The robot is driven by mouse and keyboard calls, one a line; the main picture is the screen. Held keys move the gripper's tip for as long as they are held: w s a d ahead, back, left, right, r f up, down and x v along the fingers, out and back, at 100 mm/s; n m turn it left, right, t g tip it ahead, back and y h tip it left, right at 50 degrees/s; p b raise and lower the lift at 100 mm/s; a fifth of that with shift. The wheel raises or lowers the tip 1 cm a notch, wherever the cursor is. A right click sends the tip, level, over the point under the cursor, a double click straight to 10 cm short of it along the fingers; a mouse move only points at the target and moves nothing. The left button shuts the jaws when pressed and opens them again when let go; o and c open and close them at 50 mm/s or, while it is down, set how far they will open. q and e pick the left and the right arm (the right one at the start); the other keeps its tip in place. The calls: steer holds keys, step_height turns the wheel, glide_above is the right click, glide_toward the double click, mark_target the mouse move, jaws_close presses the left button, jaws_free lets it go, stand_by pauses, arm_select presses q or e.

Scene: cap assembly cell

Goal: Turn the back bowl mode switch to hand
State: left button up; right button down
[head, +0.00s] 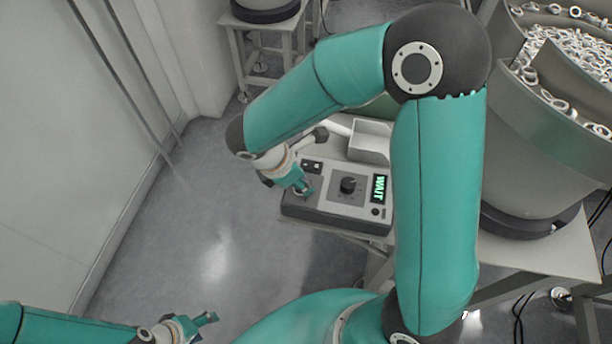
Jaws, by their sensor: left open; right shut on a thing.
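A grey control box (333,208) sits on a stand in the middle of the head view. It has a black round knob (348,185), a green lit display (379,189) reading WAIT, and small black switches (312,166) near its far left edge. My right gripper (304,190) reaches down onto the left end of the box. It is shut on a small control there, which the fingers mostly hide, so I cannot read its position. My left gripper (208,319) is open and empty at the lower left, over the floor and away from the box.
A large bowl feeder (535,150) full of pale rings stands at the right. Another dark-based unit (266,12) stands on a table at the top. A grey open tray (369,142) sits behind the box. The floor at left is clear.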

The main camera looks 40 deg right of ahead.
steer(key=shift+w+a, duration=0.15)
steer(key=shift+a, duration=0.3)
steer(key=shift+m, duration=0.4)
steer(key=m, duration=0.1)
steer(key=m+g, duration=0.1)
steer(key=m, duration=0.1)
steer(key=shift+w+d+m+g+y, duration=0.1)
steer(key=shift+w+m+g+y, duration=0.05)
steer(key=shift+m+g+y, duration=0.2)
steer(key=m+g+y, duration=0.1)
steer(key=m, duration=0.3)
steer(key=shift+w+d+r+m, duration=0.1)
steer(key=shift+m, duration=0.15)
steer(key=m+y, duration=0.1)
steer(key=m, duration=0.1)
steer(key=m+g, duration=0.1)
steer(key=m, duration=0.1)
steer(key=shift+d+y, duration=0.1)
steer(key=shift+y, duration=0.25)
steer(key=shift+d+m+y, duration=0.1)
steer(key=shift+m+y, duration=0.7)
steer(key=shift+m, duration=1.4)
